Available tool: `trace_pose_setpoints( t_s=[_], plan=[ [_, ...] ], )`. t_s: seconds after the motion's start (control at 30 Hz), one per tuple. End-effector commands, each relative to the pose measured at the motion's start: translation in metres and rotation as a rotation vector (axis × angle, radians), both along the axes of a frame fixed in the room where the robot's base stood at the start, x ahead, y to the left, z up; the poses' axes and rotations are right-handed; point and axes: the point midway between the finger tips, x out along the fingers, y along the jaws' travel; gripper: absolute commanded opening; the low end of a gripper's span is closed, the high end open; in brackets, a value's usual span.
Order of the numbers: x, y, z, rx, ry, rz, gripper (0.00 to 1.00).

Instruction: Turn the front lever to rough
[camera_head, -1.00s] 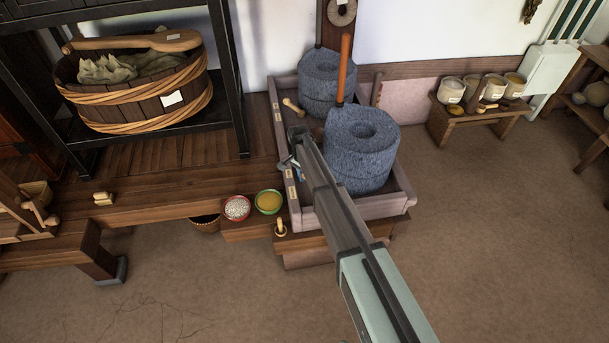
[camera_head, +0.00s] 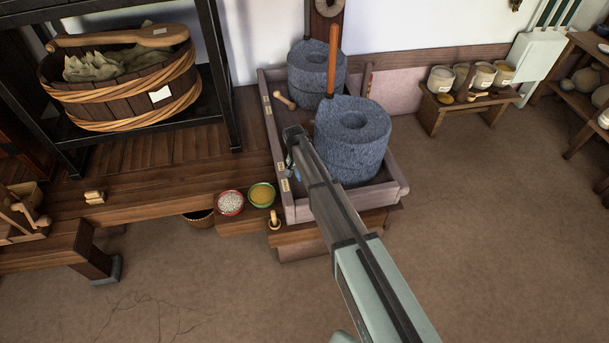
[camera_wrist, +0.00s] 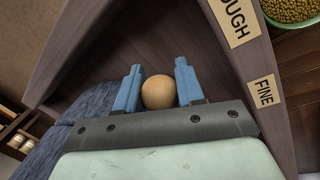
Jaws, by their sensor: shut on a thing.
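The front lever shows as a round wooden knob (camera_wrist: 158,93) in the wrist view, between the two blue fingers of my gripper (camera_wrist: 158,82). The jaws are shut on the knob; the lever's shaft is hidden. On the tray edge beside it are a ROUGH label (camera_wrist: 237,18), partly cut off, and a FINE label (camera_wrist: 266,92). The knob is apart from both labels. In the head view my gripper (camera_head: 290,163) is at the left side of the front quern (camera_head: 352,150), inside the tray (camera_head: 385,198), and my arm hides the front lever.
A second, similar lever (camera_head: 284,100) lies by the rear quern (camera_head: 316,78). A bowl of white grain (camera_head: 230,203) and a green bowl (camera_head: 262,194) stand left of the tray.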

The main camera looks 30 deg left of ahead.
Motion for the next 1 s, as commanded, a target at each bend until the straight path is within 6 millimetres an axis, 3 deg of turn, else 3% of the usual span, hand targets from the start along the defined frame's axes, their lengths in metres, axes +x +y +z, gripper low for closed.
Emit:
trace_pose_setpoints(
  t_s=[0.27, 0.3, 0.53, 0.83, 1.0],
  plan=[
    [0.0, -0.002, 0.0, -0.004, 0.0, 0.003, 0.0],
    [0.0, -0.002, 0.0, -0.004, 0.0, 0.003, 0.39],
    [0.0, -0.002, 0.0, -0.003, 0.0, 0.002, 0.61],
    [0.0, -0.001, 0.002, -0.002, 0.0, 0.001, 0.62],
    [-0.001, 0.002, 0.016, -0.002, -0.001, 0.001, 0.62]
  ],
)
